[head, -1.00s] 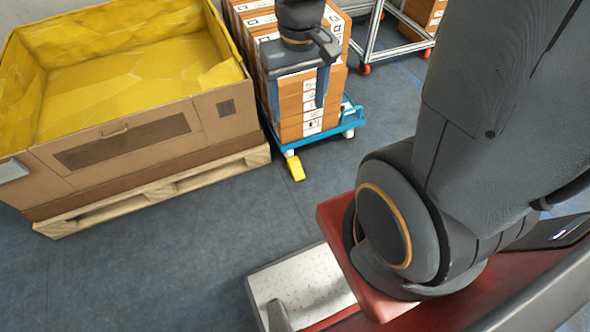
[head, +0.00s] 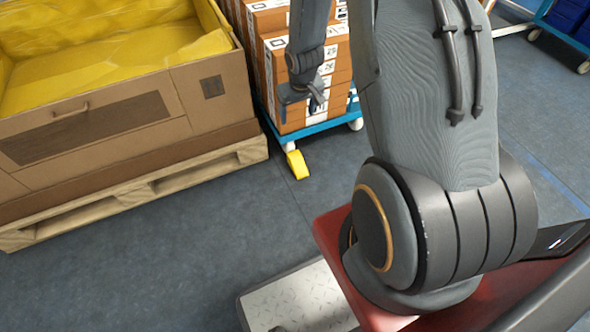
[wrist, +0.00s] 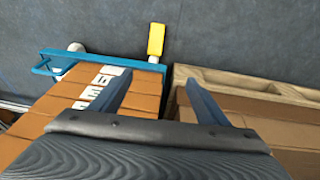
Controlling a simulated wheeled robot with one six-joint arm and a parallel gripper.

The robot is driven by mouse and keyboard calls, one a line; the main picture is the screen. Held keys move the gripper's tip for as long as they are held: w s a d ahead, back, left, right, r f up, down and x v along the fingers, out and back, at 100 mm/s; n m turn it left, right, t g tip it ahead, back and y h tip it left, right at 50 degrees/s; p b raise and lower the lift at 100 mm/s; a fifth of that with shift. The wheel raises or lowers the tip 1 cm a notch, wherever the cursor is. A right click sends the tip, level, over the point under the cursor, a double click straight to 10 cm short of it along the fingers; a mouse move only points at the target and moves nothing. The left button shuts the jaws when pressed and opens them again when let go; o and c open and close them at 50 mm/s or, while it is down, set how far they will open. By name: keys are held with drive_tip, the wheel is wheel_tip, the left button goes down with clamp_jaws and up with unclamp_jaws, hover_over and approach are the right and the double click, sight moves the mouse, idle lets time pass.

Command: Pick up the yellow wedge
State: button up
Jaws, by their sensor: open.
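The yellow wedge (head: 298,165) lies on the floor at the near left wheel of the blue cart, close to the pallet's corner. It also shows at the top of the wrist view (wrist: 156,39), beyond my fingertips. My gripper (head: 303,104) is in front of the stacked boxes, above the wedge and apart from it. In the wrist view its two fingers (wrist: 160,85) are spread wide with nothing between them.
A blue cart (head: 327,125) carries stacked cardboard boxes (head: 335,77) right behind my gripper. A large carton (head: 90,118) with yellow lining stands on a wooden pallet (head: 140,196) at left. The grey floor (head: 225,225) in front is clear.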

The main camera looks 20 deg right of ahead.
drive_tip(key=t+b, duration=0.1)
drive_tip(key=b, duration=1.2)
approach(297, 159)
drive_tip(key=shift+w+d+f+y, duration=0.15)
drive_tip(key=shift+w+f, duration=0.1)
drive_tip(key=shift+f, duration=0.35)
drive_tip(key=shift+w+d+f+y, duration=0.1)
drive_tip(key=shift+w+f+y, duration=0.1)
drive_tip(key=shift+f, duration=0.4)
drive_tip(key=shift+b+x, duration=1.95)
drive_tip(key=shift+x, duration=1.9)
drive_tip(key=shift+t, duration=0.3)
drive_tip(key=shift+c, duration=0.5)
drive_tip(key=c, duration=1.2)
drive_tip(key=shift+r, duration=0.15)
drive_tip(key=shift+r+p, duration=0.7)
drive_tip(key=shift+r, duration=0.2)
wheel_tip(297, 159, up, 2)
drive_tip(key=shift+s+r+p, duration=0.1)
drive_tip(key=shift+p, duration=0.55)
drive_tip(key=s+p, duration=0.2)
drive_tip(key=s, duration=0.4)
drive_tip(key=s+p, duration=0.1)
drive_tip(key=s, duration=0.5)
drive_tip(key=s+p, duration=0.2)
drive_tip(key=s, duration=0.3)
drive_tip(key=shift+s+f+p, duration=0.3)
drive_tip(key=shift+s+f, duration=0.05)
drive_tip(key=shift+s, duration=0.05)
